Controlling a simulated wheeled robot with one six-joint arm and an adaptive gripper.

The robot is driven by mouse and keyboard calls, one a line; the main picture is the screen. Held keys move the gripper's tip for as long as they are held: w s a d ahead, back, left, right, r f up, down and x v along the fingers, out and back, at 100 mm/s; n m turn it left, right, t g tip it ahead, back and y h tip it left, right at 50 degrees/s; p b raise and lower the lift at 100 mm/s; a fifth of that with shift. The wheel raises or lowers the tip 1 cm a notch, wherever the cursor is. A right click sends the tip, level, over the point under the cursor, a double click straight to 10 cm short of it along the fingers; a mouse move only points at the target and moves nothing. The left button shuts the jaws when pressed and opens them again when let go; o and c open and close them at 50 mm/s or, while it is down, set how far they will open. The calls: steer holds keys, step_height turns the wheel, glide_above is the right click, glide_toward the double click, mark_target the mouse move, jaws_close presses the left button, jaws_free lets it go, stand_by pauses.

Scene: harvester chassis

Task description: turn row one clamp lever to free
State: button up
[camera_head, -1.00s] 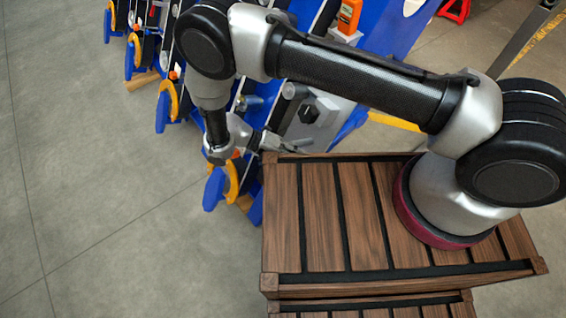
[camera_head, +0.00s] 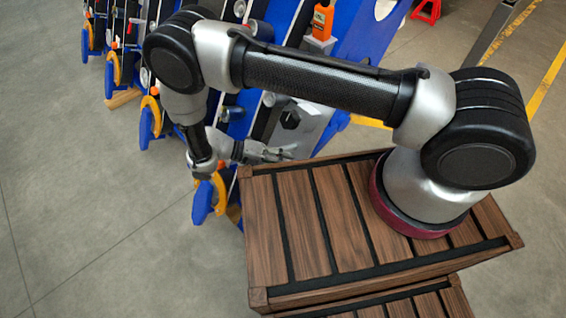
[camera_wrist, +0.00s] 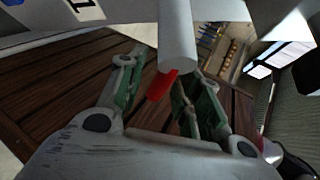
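In the wrist view a red lever tip (camera_wrist: 161,86) shows below a grey round post (camera_wrist: 177,40). It may be the row one clamp lever; I cannot tell which way the lever is set. My gripper (camera_wrist: 163,82) has its two green-padded fingers apart, one on each side of the red tip. I cannot tell whether either finger touches it. The red tip is not visible there.
The slatted wooden platform (camera_head: 293,215) lies right of and below the gripper. Blue-and-orange wheel-like parts (camera_head: 211,198) stand along the left ends of the rows. An orange device (camera_head: 322,20) sits on the chassis. Grey floor at left is clear.

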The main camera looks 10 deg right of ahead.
steer(key=v, duration=1.2)
steer(key=shift+s, duration=0.1)
stand_by(0.4)
